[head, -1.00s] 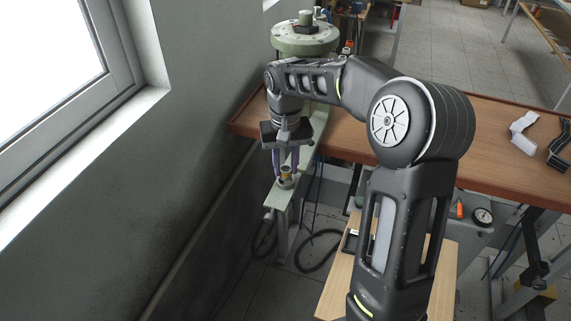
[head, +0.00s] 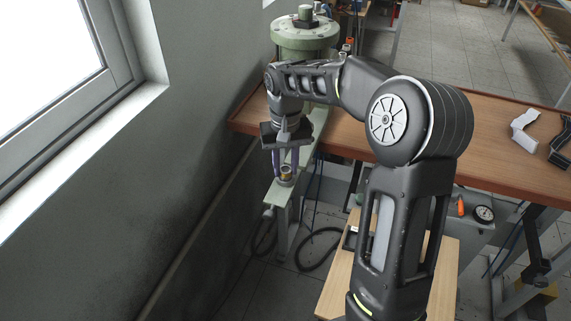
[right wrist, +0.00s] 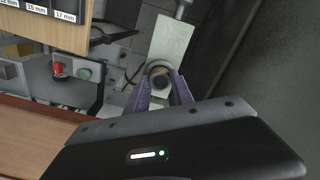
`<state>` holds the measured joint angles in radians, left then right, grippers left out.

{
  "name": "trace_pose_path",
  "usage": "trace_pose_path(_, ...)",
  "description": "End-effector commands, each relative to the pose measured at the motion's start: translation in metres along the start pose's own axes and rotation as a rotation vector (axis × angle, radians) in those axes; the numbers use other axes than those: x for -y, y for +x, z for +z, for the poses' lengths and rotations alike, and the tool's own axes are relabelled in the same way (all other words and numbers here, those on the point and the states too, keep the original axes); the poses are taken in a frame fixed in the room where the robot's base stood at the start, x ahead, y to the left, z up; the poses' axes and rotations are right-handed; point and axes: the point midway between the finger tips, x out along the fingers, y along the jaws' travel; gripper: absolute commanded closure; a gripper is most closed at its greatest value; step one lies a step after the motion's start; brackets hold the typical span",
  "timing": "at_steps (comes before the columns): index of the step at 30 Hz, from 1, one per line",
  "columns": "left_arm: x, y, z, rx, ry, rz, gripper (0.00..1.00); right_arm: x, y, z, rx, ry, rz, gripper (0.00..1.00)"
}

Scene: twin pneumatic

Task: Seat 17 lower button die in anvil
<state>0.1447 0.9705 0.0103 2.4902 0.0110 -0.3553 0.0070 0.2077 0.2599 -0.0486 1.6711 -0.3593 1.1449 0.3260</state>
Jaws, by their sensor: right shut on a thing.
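My right gripper (head: 285,170) reaches down over the end of the pale green lower arm (head: 279,193) of the press. Its purple fingers are shut on a small brass-coloured round die (head: 286,172). The grey round anvil holder (head: 285,182) is directly beneath. In the right wrist view the fingertips (right wrist: 164,88) flank the die (right wrist: 161,70) within a grey ring at the anvil, above the pale arm plate (right wrist: 170,45). The die looks in line with the anvil; I cannot tell whether it is fully down. My left gripper is out of view.
The green press head (head: 305,40) stands behind my arm. A wall with a window (head: 50,60) is close on the left. A brown bench (head: 490,150) lies right, and a wooden board (head: 335,290) below. The wrist view shows size labels (right wrist: 38,10) and a red button (right wrist: 58,68).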

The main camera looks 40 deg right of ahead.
Motion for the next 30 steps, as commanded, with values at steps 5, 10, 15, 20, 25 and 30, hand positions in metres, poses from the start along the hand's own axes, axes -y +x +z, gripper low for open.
trace_pose_path(5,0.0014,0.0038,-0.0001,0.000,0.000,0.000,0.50,0.0001,0.0054,-0.0001,0.000,0.000,0.000,1.00)
trace_pose_path(10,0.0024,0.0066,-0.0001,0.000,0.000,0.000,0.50,0.0001,0.0096,-0.0001,0.000,0.000,0.000,1.00)
trace_pose_path(15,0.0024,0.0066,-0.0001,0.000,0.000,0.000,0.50,0.0001,0.0102,-0.0001,-0.001,0.000,0.000,0.65)
trace_pose_path(20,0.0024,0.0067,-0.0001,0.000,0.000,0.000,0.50,-0.0001,0.0104,0.0000,0.000,0.000,0.000,0.52)
trace_pose_path(25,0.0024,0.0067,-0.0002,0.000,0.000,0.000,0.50,-0.0001,0.0105,0.0001,0.000,0.000,0.000,0.46)
trace_pose_path(30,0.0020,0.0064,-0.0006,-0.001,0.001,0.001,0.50,0.0000,0.0107,0.0002,0.001,0.000,0.000,0.46)
